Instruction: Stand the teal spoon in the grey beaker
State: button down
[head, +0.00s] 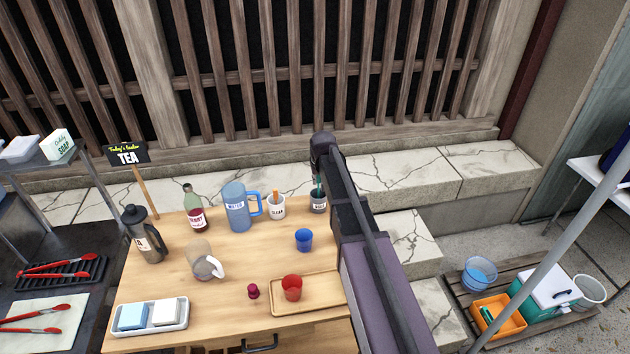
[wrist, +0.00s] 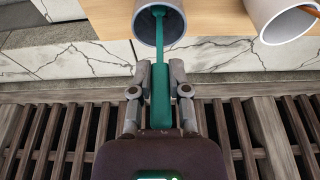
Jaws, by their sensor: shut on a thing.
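The grey beaker (head: 318,204) stands upright at the back right edge of the wooden table, with a label on its front. My gripper (wrist: 160,80) is shut on the handle of the teal spoon (wrist: 160,100). The spoon also shows as a thin teal strip above the beaker in the head view (head: 319,184). In the wrist view the spoon's far end reaches into the mouth of the beaker (wrist: 143,28). I cannot tell whether it touches the bottom. My arm hides the gripper's fingers in the head view.
A white cup labelled CLEAN (head: 276,209) with an orange-brown utensil stands just left of the beaker. A blue pitcher (head: 236,210), a blue cup (head: 304,239) and a wooden tray (head: 325,292) holding a red cup (head: 291,287) are nearby. A slatted wall rises behind.

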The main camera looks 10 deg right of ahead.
dwell(0.3)
jog(key=c, duration=0.5)
grip_release()
jog(key=s+g, duration=0.1)
jog(key=s, duration=0.8)
jog(key=s+a+g, duration=0.1)
jog(key=s, duration=0.9)
jog(key=s+f+g, duration=0.1)
jog(key=s, duration=0.8)
jog(key=shift+s+a, duration=0.2)
jog(key=shift+s, duration=0.1)
